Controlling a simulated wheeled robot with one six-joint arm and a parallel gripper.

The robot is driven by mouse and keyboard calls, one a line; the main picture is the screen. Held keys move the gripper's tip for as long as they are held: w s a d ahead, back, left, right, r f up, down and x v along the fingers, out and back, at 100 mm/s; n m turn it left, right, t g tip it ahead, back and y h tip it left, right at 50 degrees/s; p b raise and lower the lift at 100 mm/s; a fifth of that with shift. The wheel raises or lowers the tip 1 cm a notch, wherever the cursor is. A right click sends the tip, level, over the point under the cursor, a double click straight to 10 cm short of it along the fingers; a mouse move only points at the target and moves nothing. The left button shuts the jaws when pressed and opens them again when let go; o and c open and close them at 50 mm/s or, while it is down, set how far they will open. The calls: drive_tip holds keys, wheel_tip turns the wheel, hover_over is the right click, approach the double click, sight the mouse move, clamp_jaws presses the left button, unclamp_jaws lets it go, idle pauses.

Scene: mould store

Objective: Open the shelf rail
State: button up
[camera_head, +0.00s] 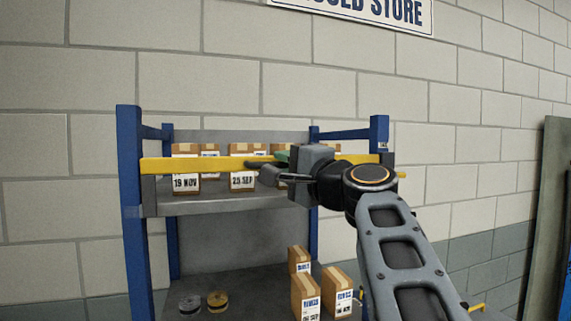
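The shelf rail (215,164) is a yellow bar across the front of the upper shelf, between the blue posts. It lies level, with its left end at the left post and its right end by the right post. My gripper (260,169) is in front of the right half of the rail, pointing left and inward. Its dark fingers overlap the rail in the picture. I cannot tell whether they touch it or how far apart they are. My gripper and wrist hide part of the rail.
Several cartons with date labels, one reading 19 NOV (186,184), stand behind the rail on the upper shelf (215,204). On the lower level are cartons (306,297), a grey roll (190,304) and a yellow roll (218,301). A greenish panel (548,220) stands at far right.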

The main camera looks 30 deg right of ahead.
clamp_jaws()
idle(0.3)
